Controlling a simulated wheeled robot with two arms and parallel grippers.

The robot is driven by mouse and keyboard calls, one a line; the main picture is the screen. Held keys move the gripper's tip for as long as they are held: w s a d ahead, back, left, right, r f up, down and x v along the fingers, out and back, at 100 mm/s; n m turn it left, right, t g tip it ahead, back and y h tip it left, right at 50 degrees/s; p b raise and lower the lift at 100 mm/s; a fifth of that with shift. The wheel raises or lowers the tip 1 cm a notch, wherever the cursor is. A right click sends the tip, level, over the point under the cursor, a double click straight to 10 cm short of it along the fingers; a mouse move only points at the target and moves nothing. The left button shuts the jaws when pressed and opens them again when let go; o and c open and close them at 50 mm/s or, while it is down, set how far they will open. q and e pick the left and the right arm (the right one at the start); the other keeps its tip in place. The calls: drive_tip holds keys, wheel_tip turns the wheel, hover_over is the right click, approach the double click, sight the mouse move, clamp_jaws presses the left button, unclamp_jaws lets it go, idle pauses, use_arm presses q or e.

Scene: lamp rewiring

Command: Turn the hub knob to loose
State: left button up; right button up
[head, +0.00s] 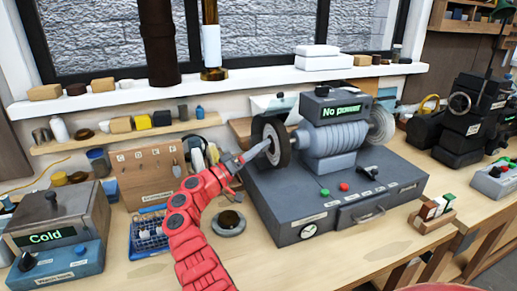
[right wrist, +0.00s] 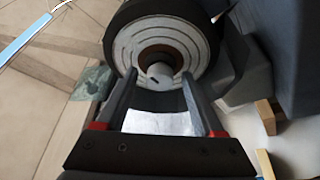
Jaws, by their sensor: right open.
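The bench machine (head: 330,185) has a dark-rimmed wheel (head: 284,146) on its left side. Its display (head: 341,111) reads "No power". In the right wrist view the wheel (right wrist: 192,47) shows a grey ringed face with a brown collar around a small pale hub knob (right wrist: 159,76). My right gripper (head: 259,150) is at the wheel's face. In the right wrist view the open right gripper (right wrist: 160,80) has one finger on each side of the knob, with gaps visible; I cannot tell how deep the fingertips reach. My left gripper is not in view.
A grey box reading "Cold" (head: 52,220) stands at the left. A small round dish (head: 229,224) and a blue basket (head: 150,236) lie near my right arm. A small wooden rack (head: 432,216) stands right of the machine. The bench front is mostly clear.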

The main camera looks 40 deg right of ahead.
clamp_jaws()
drive_tip(key=shift+w+r+n+g+y+p, duration=0.15)
drive_tip(key=shift+n+g+y+p, duration=0.35)
drive_tip(key=shift+n+y+p, duration=2.05)
drive_tip(key=shift+s+r+n+g+y+p, duration=0.15)
drive_tip(key=shift+n+g+p, duration=0.6)
drive_tip(key=shift+n, duration=3.85)
drive_tip(key=shift+w+r+n+g+y+p, duration=0.1)
drive_tip(key=shift+r+n+g+y+p, duration=0.15)
drive_tip(key=shift+n+y+p, duration=2.35)
drive_tip(key=n+h+b, duration=0.1)
drive_tip(key=n+h, duration=0.1)
drive_tip(key=shift+h, duration=0.4)
